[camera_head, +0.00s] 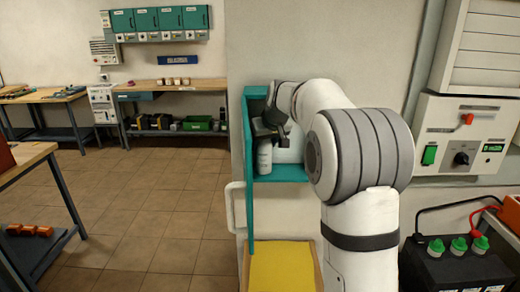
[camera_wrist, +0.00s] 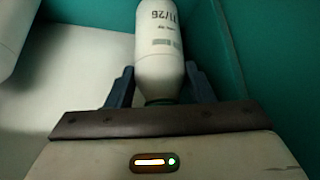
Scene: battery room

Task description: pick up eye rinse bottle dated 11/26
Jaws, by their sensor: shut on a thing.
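The white eye rinse bottle (camera_wrist: 160,52) shows the print 11/26 in the wrist view. Its green neck end points toward my gripper (camera_wrist: 159,82), whose dark fingers close on it from both sides. In the head view the bottle (camera_head: 264,158) hangs below my gripper (camera_head: 266,131), inside a teal open cabinet (camera_head: 280,178). I cannot tell whether the bottle's base touches the shelf. My wrist and arm hide much of the cabinet's inside.
Another white rounded object (camera_wrist: 14,35) stands left of the bottle in the wrist view. The teal wall (camera_wrist: 275,60) is close on the right. A yellow-topped bin (camera_head: 281,268) is below the cabinet. A battery (camera_head: 458,268) stands at right.

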